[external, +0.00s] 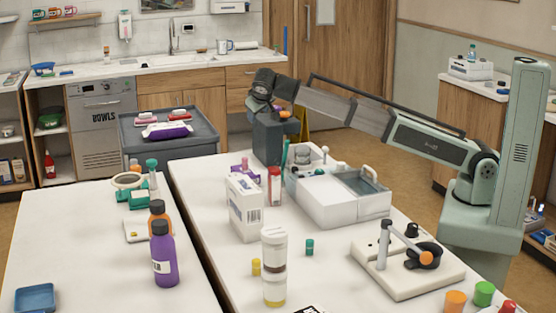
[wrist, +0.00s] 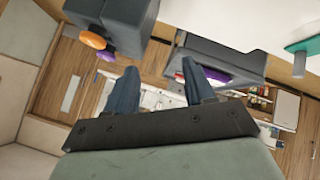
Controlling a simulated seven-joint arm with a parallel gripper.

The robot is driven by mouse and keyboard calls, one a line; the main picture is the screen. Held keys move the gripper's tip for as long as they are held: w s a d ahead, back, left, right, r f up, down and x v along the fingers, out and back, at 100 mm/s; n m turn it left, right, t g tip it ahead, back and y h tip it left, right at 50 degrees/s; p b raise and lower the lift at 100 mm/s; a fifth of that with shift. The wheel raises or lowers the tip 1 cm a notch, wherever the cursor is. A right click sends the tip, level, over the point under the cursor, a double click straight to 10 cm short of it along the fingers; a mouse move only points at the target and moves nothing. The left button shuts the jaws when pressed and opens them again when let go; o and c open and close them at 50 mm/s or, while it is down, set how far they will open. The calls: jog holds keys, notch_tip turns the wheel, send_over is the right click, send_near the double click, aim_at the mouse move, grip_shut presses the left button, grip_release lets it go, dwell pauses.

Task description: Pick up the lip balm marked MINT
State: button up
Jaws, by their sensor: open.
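No MINT lettering is readable in either view, so I cannot tell which item is the marked lip balm. Small candidates on the near white table are a short teal-green cylinder (external: 309,247) and a short yellow cylinder (external: 256,267), both upright. My gripper (wrist: 160,84) is open, its two dark fingers apart with nothing between them. In the external view my arm's end is at the back of the table, high by a dark grey block (external: 270,138); its fingers are hard to make out there. The block, with orange and purple knobs, also shows in the wrist view (wrist: 118,22).
A stand (external: 405,270) is right. A grey cart (external: 172,135) is behind.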

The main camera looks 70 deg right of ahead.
jog(key=s+a+f+y, duration=0.2)
jog(key=s+a, duration=0.2)
jog(key=a, duration=0.3)
jog(key=s+a+f+n+g+y, duration=0.1)
jog(key=s+a, duration=0.3)
jog(key=a, duration=0.4)
jog(key=s+a+f+y, duration=0.2)
jog(key=s+a, duration=0.2)
jog(key=a, duration=0.3)
jog(key=n+g+y, duration=0.2)
jog(key=g+y, duration=0.1)
jog(key=g, duration=0.1)
send_over(310, 240)
notch_tip(310, 240, down, 3)
jog(key=shift+f, duration=6.75)
grip_shut()
